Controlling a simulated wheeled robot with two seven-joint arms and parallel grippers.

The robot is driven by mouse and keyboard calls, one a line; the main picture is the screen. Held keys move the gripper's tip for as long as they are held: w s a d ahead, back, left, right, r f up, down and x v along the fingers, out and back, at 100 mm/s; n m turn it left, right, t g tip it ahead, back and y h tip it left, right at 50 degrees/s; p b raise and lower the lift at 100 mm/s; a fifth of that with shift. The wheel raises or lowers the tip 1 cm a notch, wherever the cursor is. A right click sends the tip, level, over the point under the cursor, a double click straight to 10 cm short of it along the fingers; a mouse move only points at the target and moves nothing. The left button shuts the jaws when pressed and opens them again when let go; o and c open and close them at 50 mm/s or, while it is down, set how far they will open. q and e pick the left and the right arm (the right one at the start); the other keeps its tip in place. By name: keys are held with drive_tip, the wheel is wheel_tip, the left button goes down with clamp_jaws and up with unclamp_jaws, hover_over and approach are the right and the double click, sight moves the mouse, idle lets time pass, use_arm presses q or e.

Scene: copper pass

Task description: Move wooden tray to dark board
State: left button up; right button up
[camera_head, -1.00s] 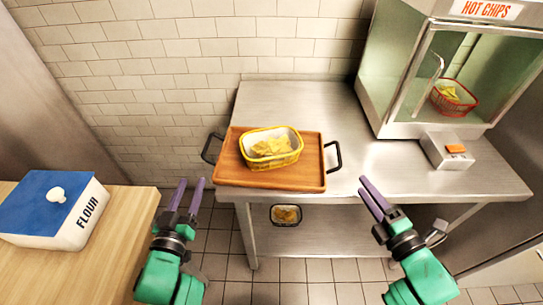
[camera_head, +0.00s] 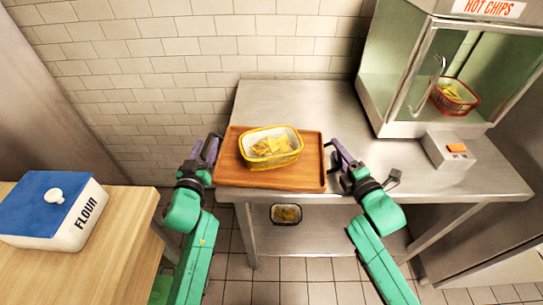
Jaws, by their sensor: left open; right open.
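The wooden tray (camera_head: 305,177) lies on the steel table near its front left edge, with a yellow basket of chips (camera_head: 271,147) on it. Its black side handles are partly hidden by my grippers. My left gripper (camera_head: 208,145) is open at the tray's left handle. My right gripper (camera_head: 336,148) is open at the right handle. I cannot tell whether the fingers touch the handles. I cannot make out a dark board in this view.
The steel table (camera_head: 300,103) has clear room behind the tray. A glass-fronted hot chips cabinet (camera_head: 408,75) stands at right, with a red basket (camera_head: 454,96) inside and a control box (camera_head: 449,150) in front. A flour box (camera_head: 50,208) sits on the wooden counter (camera_head: 110,245) at left.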

use_arm(q)
clamp_jaws()
use_arm(e)
clamp_jaws()
use_arm(q)
drive_tip(key=shift+f, duration=0.2)
use_arm(e)
drive_tip(key=shift+d+f, duration=0.1)
drive_tip(key=shift+f, duration=0.05)
idle(0.7)
use_arm(q)
drive_tip(key=shift+r, duration=0.1)
